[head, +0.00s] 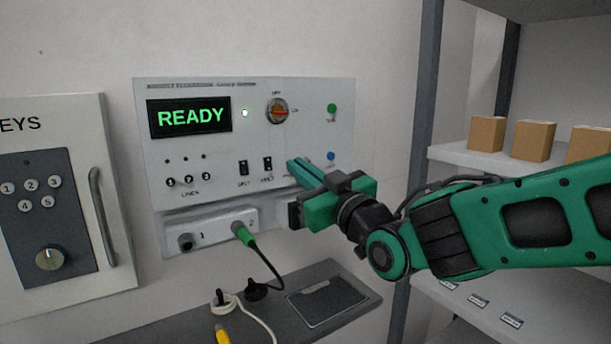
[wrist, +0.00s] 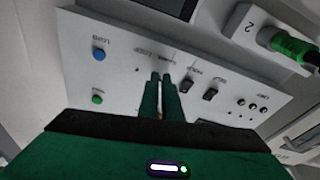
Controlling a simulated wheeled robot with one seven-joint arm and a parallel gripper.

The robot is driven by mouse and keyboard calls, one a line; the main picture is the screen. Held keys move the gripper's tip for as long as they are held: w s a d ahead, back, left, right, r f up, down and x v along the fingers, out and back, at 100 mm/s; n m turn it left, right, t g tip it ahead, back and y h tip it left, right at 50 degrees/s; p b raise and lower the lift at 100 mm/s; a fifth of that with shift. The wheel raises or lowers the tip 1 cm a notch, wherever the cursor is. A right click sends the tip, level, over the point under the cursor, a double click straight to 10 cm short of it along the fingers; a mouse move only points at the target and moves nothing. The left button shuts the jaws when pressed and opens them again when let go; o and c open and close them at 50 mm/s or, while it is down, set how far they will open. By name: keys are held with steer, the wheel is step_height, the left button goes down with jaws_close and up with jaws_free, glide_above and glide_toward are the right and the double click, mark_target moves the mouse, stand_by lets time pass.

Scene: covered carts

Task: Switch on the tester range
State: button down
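The tester is a pale wall panel (head: 220,185) with a lit display (head: 190,116) reading READY. A row of small black rocker switches sits low on it: one (head: 243,168) at left and one above HOLD (head: 267,164). In the wrist view the HOLD switch (wrist: 187,83) and its neighbour (wrist: 211,89) are right of my fingers. My gripper (head: 293,164) points at the panel just right of HOLD. Its green fingers (wrist: 161,76) are together, with only a thin gap and nothing seen held. They cover the spot below a small, blurred label, so any range switch there is hidden. Contact is unclear.
A rotary knob (head: 277,111), a green button (head: 331,108) and a blue button (head: 331,156) are nearby. A green plug (head: 240,232) with a cable sits in socket 2. A key cabinet (head: 60,200) is left; a shelf with boxes (head: 487,133) is right. A dark ledge (head: 370,297) lies below.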

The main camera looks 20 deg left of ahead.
steer(key=shift+w+r+g+h, duration=0.15)
steer(key=shift+r+g+h, duration=0.6)
steer(key=shift+g+h, duration=0.35)
steer(key=shift+w+r+g+h, duration=0.15)
steer(key=shift+r+g+h, duration=0.6)
steer(key=shift+h, duration=0.55)
steer(key=c, duration=2)
jaws_free()
steer(key=shift+f, duration=0.1)
steer(key=shift+g, duration=0.25)
steer(key=shift+s, duration=0.1)
steer(key=v, duration=1)
steer(key=shift+s+d, duration=0.1)
steer(key=shift+d, duration=0.05)
